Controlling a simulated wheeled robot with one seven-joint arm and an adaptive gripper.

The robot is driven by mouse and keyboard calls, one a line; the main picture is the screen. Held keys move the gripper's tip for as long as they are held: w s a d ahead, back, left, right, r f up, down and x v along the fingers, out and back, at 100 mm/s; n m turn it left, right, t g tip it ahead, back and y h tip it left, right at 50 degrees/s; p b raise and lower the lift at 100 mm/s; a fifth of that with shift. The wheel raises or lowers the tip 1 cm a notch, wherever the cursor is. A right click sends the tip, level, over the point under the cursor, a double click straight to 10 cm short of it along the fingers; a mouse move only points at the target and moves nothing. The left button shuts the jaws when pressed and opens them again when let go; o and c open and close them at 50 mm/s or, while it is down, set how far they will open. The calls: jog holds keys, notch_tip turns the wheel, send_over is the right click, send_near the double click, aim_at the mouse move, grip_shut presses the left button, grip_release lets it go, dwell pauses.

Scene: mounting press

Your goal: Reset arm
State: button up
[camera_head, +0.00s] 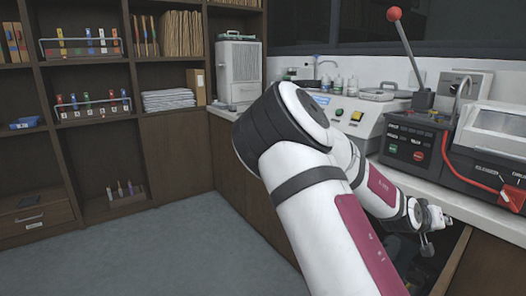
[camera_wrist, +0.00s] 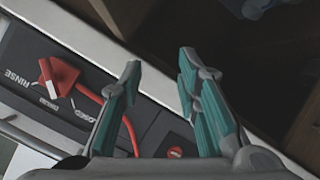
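My gripper (camera_head: 430,222) is at the end of my white and maroon arm, low beside the counter's front edge in the head view. In the wrist view my gripper (camera_wrist: 160,85) shows two teal-padded fingers spread apart, with nothing between them. The fingers lie over the counter edge and the front of a dark machine. My arm bends in the middle of the head view and hides part of the counter and the cabinets below.
A dark machine (camera_head: 414,142) with a red-knobbed lever (camera_head: 394,14) and a red handle (camera_head: 512,197) stands on the right of the counter (camera_head: 453,203). A white machine (camera_head: 362,118) sits behind my arm. Shelves (camera_head: 95,65) line the left wall. The floor (camera_head: 150,255) at left is clear.

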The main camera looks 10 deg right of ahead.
jog(key=s+a+f+y, duration=0.2)
jog(key=a+f+y, duration=0.3)
jog(key=a, duration=0.3)
jog(key=s+a+r+n+y, duration=0.1)
jog(key=s+a+r+y, duration=0.15)
jog(key=a, duration=0.55)
jog(key=s+a+r+n+g+y, duration=0.1)
jog(key=s+a+r+y, duration=0.15)
jog(key=a, duration=0.45)
jog(key=s+a+r+y, duration=0.2)
jog(key=s+a+y, duration=0.1)
jog(key=a, duration=0.5)
jog(key=s+a+r+n+g+h, duration=0.1)
jog(key=s+a+r+n, duration=0.25)
jog(key=s, duration=0.65)
jog(key=s+a+r+n+g, duration=0.15)
jog(key=s+a+r, duration=0.3)
jog(key=s, duration=0.65)
notch_tip(320, 180, up, 23)
jog(key=t+p, duration=0.4)
jog(key=p, duration=1.7)
jog(key=shift+w+d+f, duration=0.2)
jog(key=shift+d, duration=0.15)
